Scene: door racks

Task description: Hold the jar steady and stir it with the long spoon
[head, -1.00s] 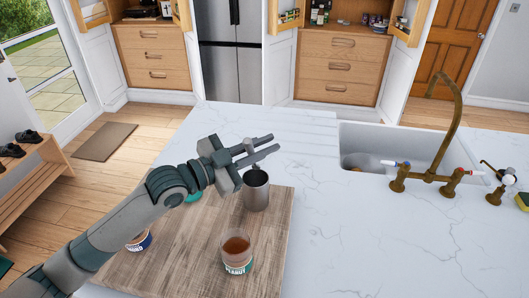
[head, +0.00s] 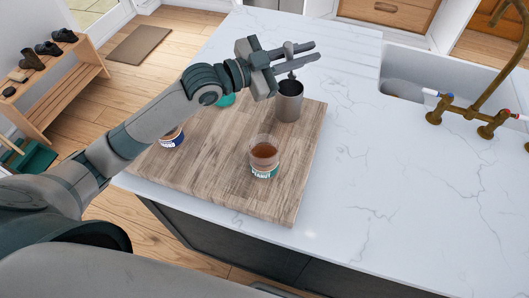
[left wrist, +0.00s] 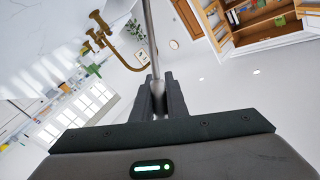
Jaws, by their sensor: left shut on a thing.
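The jar (head: 264,160) is clear, with brown contents and a label reading "PEANUT". It stands upright on the wooden board, with no gripper at it. My left gripper (head: 308,52) is shut on the long spoon (head: 291,66), a thin grey metal piece. The spoon hangs down at the mouth of a grey metal cup (head: 288,104); I cannot tell whether its tip is inside. In the left wrist view the spoon's shaft (left wrist: 150,35) runs up from between the closed fingers (left wrist: 158,98). My right gripper is out of view.
The wooden board (head: 225,185) lies on the white marble counter (head: 400,190). A second labelled jar (head: 172,139) and a teal item (head: 227,100) are partly behind my left arm. A sink (head: 405,90) with a brass tap (head: 470,110) is at the right. Counter right of the board is clear.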

